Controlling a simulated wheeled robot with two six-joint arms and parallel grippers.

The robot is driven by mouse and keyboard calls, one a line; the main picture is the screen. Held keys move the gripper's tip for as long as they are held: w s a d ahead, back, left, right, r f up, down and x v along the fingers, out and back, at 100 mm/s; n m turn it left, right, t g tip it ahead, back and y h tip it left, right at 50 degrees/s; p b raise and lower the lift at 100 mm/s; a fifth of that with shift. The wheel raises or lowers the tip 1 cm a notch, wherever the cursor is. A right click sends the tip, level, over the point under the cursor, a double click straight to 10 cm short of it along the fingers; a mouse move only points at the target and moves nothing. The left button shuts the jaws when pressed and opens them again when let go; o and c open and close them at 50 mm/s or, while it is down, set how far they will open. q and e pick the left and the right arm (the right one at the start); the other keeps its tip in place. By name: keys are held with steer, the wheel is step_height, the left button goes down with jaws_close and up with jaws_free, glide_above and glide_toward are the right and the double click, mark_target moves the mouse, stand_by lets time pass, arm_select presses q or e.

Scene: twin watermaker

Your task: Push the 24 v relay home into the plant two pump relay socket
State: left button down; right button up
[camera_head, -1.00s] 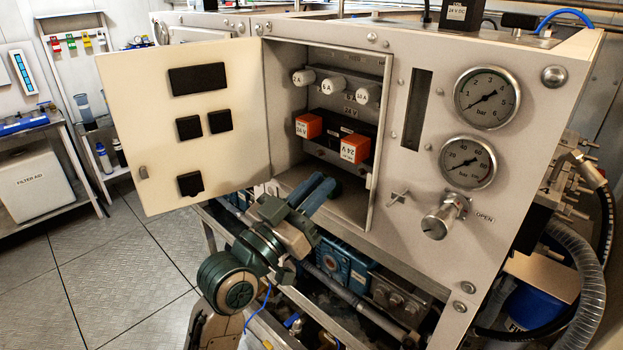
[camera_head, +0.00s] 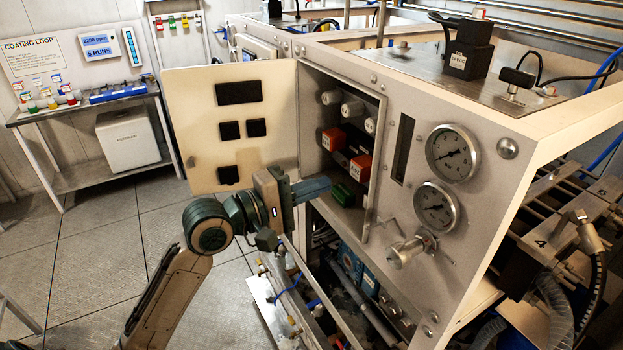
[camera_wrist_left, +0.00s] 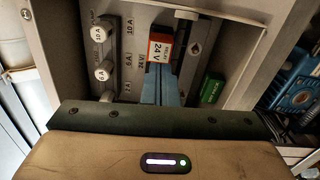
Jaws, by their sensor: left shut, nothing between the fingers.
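Two orange 24 V relays sit in the open cabinet: a left one (camera_head: 333,139) and a right one (camera_head: 360,166). One orange relay (camera_wrist_left: 160,48) shows in the left wrist view, just beyond the fingertips. I cannot tell which one it is, or how deep either sits; the sockets behind them are hidden. My left gripper (camera_head: 326,186) has its blue fingers shut and empty, pointing into the cabinet opening below the relays. The fingers also show in the left wrist view (camera_wrist_left: 166,85). My right gripper is out of view.
A green block (camera_head: 343,193) lies low in the cabinet. White fuse holders (camera_head: 352,108) line the upper row. The open door (camera_head: 190,125) stands left of my gripper. Gauges (camera_head: 453,152) and a valve knob (camera_head: 405,250) are on the right panel.

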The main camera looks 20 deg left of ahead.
mark_target(355, 172)
arm_select(q)
steer(key=shift+w+d+n+b, duration=0.3)
steer(key=shift+w+d, duration=0.2)
steer(key=shift+w, duration=0.35)
steer(key=shift+w+d+n+b, duration=0.15)
steer(key=shift+w+d+n, duration=0.3)
steer(key=shift+w, duration=0.35)
steer(key=shift+x, duration=0.85)
steer(key=shift+d, duration=0.1)
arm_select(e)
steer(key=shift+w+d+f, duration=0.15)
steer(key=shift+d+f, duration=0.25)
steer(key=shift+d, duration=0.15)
arm_select(q)
steer(key=shift+w+d+r, duration=0.1)
steer(key=shift+w+d, duration=0.3)
steer(key=shift+w, duration=0.15)
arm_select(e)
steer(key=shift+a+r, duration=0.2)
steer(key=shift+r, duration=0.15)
arm_select(q)
steer(key=shift+p, duration=0.3)
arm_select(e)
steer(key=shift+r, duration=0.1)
